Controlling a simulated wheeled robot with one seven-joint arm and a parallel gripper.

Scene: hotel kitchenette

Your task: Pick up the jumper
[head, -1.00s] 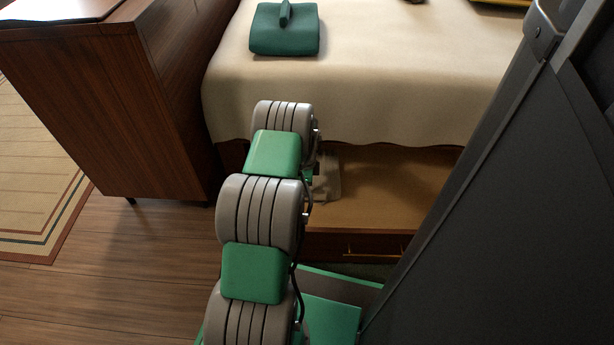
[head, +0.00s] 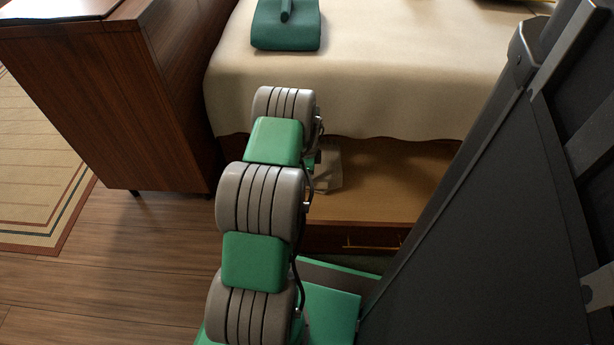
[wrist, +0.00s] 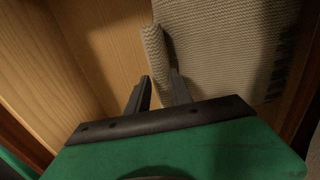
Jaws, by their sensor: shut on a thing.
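The jumper (wrist: 228,45) is a light grey, ribbed knitted cloth lying in an open wooden drawer under the bed. In the wrist view it fills the upper right, with a raised fold towards me. My gripper (wrist: 160,92) is shut on that fold, one finger on each side. In the head view only a pale part of the jumper (head: 328,168) shows beside my arm; my fingers are hidden there by the arm.
The open drawer (head: 385,190) has bare room to the right of the jumper. The bed (head: 400,80) overhangs it, with a teal folded item (head: 285,38) on top. A wooden cabinet (head: 120,100) stands left. Wood floor (head: 130,260) is clear at the lower left.

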